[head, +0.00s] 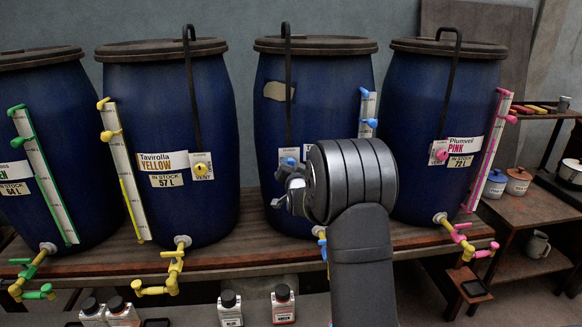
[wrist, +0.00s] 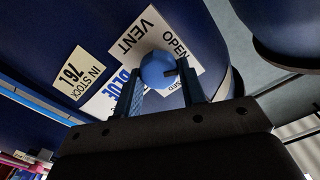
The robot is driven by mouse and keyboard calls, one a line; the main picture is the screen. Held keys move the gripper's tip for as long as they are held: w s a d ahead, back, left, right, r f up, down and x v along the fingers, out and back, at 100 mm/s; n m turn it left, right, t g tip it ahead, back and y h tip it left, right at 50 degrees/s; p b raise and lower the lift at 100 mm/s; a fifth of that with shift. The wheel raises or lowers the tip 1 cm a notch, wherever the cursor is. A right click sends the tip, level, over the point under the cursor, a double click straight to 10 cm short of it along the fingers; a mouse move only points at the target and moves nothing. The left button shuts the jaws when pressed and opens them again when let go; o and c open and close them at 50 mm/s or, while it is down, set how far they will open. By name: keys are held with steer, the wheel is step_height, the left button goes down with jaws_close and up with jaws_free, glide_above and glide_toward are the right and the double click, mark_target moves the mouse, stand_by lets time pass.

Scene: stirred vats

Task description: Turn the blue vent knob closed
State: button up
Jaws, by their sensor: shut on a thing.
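The blue vent knob (wrist: 158,70) sits on a white plate (wrist: 150,38) printed VENT and OPEN. Part of another word, "SED", shows beside the knob, close to a finger. A dark notch on the knob faces right in the wrist view, between the two words. My gripper (wrist: 160,86) is shut on the knob, one finger on each side. In the head view the knob (head: 291,161) shows small on the front of the third vat (head: 270,120), just above my gripper (head: 281,187). My wrist hides much of that vat's lower front.
Blue vats with yellow (head: 215,110) and pink (head: 415,120) fittings stand on either side, on a wooden bench (head: 225,252). Level tubes and taps stick out in front. A dark vertical bar (head: 289,90) runs down above the knob. Bottles (head: 283,305) stand low in front.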

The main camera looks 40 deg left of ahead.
steer(key=m, duration=1.2)
steer(key=shift+w+f+m, duration=0.1)
steer(key=shift+f+m, duration=0.1)
steer(key=shift+m, duration=0.1)
stand_by(0.4)
steer(key=o, duration=1)
steer(key=shift+d, duration=0.1)
steer(key=v, duration=1.7)
